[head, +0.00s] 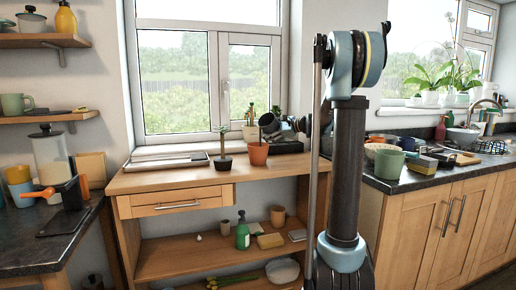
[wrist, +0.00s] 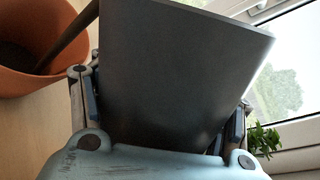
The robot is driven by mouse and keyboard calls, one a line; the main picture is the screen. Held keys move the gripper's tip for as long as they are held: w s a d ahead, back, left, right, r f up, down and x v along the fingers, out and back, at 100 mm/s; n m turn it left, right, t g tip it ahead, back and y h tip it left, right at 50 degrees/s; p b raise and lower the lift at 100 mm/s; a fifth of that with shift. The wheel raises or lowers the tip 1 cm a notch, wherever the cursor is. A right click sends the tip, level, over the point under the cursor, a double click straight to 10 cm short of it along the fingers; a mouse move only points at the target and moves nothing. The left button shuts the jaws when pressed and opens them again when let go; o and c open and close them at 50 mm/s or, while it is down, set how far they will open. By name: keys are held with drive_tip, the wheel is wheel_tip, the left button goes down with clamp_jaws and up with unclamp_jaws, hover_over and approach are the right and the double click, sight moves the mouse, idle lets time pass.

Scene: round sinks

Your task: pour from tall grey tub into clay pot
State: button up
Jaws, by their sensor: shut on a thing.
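The tall grey tub (wrist: 185,70) fills the middle of the wrist view, and my gripper (wrist: 160,125) is shut on it, one finger on each side. In the head view the tub (head: 268,122) is small and dark, tilted above the clay pot (head: 258,154), with my gripper (head: 287,127) to its right. The orange-brown clay pot stands upright on the wooden bench. In the wrist view the pot (wrist: 75,22) is at the upper left, with something dark inside and a brown stick across its rim. The tub's contents are hidden.
A small potted plant (head: 223,160) stands on the bench (head: 160,183) just left of the clay pot. A flat metal tray (head: 168,161) lies further left. Another plant pot (head: 251,131) is behind, near the window. The bench front is clear.

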drive_tip(key=shift+w+d+r+n+h, duration=0.1)
drive_tip(key=shift+r+n+h, duration=0.2)
drive_tip(key=shift+r+n, duration=0.25)
idle(2.2)
drive_tip(key=shift+f, duration=0.1)
drive_tip(key=shift+f+m, duration=0.25)
drive_tip(key=shift+f, duration=0.1)
drive_tip(key=shift+f+m, duration=0.1)
drive_tip(key=shift+m, duration=0.4)
drive_tip(key=shift+r+m+y, duration=0.2)
drive_tip(key=shift+m+y, duration=0.2)
drive_tip(key=shift+y, duration=0.2)
drive_tip(key=shift+w+d+f+m+g+y, duration=0.15)
drive_tip(key=shift+f+m, duration=0.3)
drive_tip(key=shift+f, duration=0.1)
drive_tip(key=shift+w+d+f+m+g+y, duration=0.15)
drive_tip(key=shift+f+m, duration=0.3)
drive_tip(key=shift+f, duration=0.1)
drive_tip(key=m, duration=0.1)
drive_tip(key=w+m+y, duration=0.1)
drive_tip(key=shift+d+f+m, duration=0.15)
drive_tip(key=shift+d+m, duration=0.15)
drive_tip(key=shift+d, duration=0.1)
drive_tip(key=shift+w+d+r+m+y, duration=0.15)
drive_tip(key=shift+r+m, duration=0.15)
drive_tip(key=shift+m, duration=0.25)
drive_tip(key=shift+d+r+m+y, duration=0.15)
drive_tip(key=shift+r+m, duration=0.1)
drive_tip(key=shift+m, duration=0.3)
drive_tip(key=shift+a, duration=0.1)
